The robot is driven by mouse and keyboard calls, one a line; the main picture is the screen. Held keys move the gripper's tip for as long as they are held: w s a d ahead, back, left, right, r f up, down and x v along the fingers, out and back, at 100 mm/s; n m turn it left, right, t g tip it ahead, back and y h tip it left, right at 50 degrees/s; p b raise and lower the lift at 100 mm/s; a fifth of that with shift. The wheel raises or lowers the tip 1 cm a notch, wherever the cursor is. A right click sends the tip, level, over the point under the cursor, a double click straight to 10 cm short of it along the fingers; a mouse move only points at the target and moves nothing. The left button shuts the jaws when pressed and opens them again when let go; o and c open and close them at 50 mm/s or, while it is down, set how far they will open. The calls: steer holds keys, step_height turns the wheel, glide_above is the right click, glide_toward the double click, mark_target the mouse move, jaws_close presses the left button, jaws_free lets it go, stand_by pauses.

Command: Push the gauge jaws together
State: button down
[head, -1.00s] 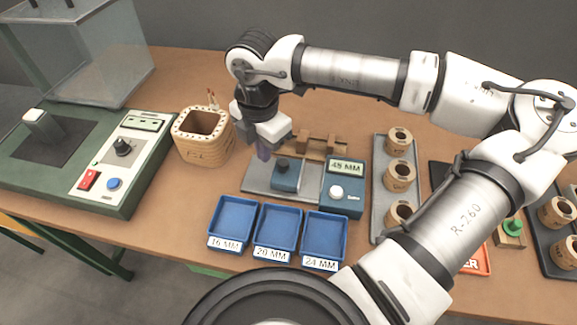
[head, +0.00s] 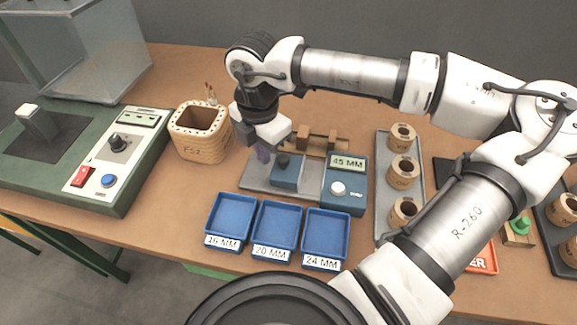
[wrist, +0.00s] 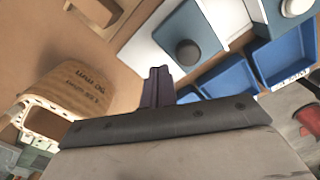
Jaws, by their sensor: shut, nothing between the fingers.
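The gauge has a grey base plate (head: 257,184), a blue sliding jaw block (head: 287,175) with a black knob, and a blue display block (head: 345,190) with a white button at its right. A gap separates the two blocks. The display appears to read 45 MM. My gripper (head: 264,153) is shut and empty, pointing down just left of the sliding block. In the wrist view its dark purple fingers (wrist: 157,88) are together, with the knobbed sliding block (wrist: 202,60) ahead and to the right. I cannot tell whether they touch the block.
A wooden coil box (head: 203,145) stands left of my gripper. Blue trays for 16 (head: 231,218), 20 (head: 277,228) and 24 MM (head: 326,235) lie in front. A wooden holder (head: 318,144) is behind the gauge; a grey coil tray (head: 384,200) is right. A green machine (head: 140,150) stands left.

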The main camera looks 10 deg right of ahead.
mark_target(288, 158)
steer(key=shift+f, duration=0.3)
steer(key=shift+d, duration=0.1)
steer(key=shift+s+d+b, duration=0.2)
steer(key=shift+s+d, duration=0.1)
steer(key=shift+d, duration=0.65)
steer(key=shift+s+d+b, duration=0.25)
steer(key=shift+s+d, duration=0.1)
steer(key=shift+d, duration=0.55)
steer(key=shift+s+d+b, duration=0.2)
steer(key=shift+s+d, duration=0.1)
steer(key=shift+d, duration=0.65)
steer(key=shift+w+a, duration=0.1)
steer(key=shift+a, duration=0.05)
steer(key=shift+a+b, duration=0.15)
steer(key=shift+b, duration=0.25)
steer(key=shift+w+a+r, duration=0.1)
steer(key=shift+a, duration=0.15)
steer(key=shift+r+p, duration=1.5)
steer(key=shift+r, duration=2)
